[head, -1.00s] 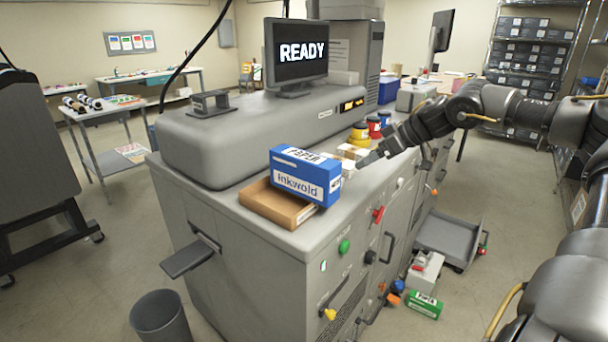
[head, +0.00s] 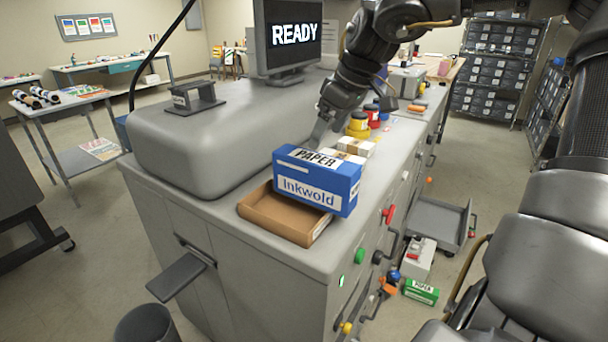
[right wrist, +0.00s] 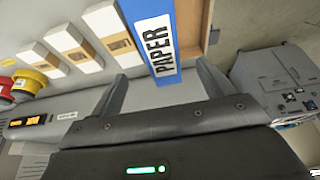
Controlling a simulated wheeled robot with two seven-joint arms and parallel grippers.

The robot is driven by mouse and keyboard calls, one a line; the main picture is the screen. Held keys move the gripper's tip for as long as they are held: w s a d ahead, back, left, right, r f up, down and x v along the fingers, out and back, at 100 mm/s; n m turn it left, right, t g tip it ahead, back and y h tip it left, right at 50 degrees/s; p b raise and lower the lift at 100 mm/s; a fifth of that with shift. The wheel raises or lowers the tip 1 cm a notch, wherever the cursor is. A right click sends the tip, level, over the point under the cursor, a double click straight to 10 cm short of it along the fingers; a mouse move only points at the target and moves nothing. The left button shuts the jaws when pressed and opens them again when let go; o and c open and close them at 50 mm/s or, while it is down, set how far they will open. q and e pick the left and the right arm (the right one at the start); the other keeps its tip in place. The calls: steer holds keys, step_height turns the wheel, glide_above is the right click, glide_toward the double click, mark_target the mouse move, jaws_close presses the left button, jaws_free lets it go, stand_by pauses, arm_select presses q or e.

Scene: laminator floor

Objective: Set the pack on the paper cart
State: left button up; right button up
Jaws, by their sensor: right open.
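A blue pack (head: 317,182) marked PAPER and Inkwold rests tilted on a shallow brown tray (head: 262,215) on the grey machine top. In the right wrist view the pack (right wrist: 160,35) lies ahead of my right gripper (right wrist: 165,88), its near end by the gap between the two spread fingers. In the head view my right gripper (head: 320,132) is just behind the pack, open and empty; whether a finger touches it I cannot tell. A green pack (head: 421,291) marked PAPER lies on the floor. I cannot tell for sure which thing is the paper cart. My left gripper is out of view.
White boxes (head: 352,147) and yellow and red tubs (head: 360,124) stand behind the pack. A monitor (head: 288,38) reads READY. A low grey tray-like carrier (head: 440,222) is on the floor at right, a grey table (head: 75,105) at left. Floor at left is partly clear.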

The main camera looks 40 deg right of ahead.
mark_target(316, 158)
step_height(316, 158, down, 3)
steer(key=shift+r+p, duration=0.1)
steer(key=shift+p, duration=0.4)
steer(key=shift+w+x, duration=0.25)
steer(key=shift+x, duration=0.9)
steer(key=shift+w, duration=0.15)
steer(key=shift+p, duration=0.4)
steer(key=p+x, duration=0.2)
steer(key=x, duration=0.2)
steer(key=shift+w+a+f, duration=0.2)
steer(key=shift+f, duration=0.05)
steer(key=shift+w+f, duration=0.1)
steer(key=shift+f, duration=0.2)
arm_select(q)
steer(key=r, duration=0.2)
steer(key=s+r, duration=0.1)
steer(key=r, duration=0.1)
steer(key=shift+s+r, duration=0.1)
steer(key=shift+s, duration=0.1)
arm_select(e)
steer(key=shift+r, duration=0.1)
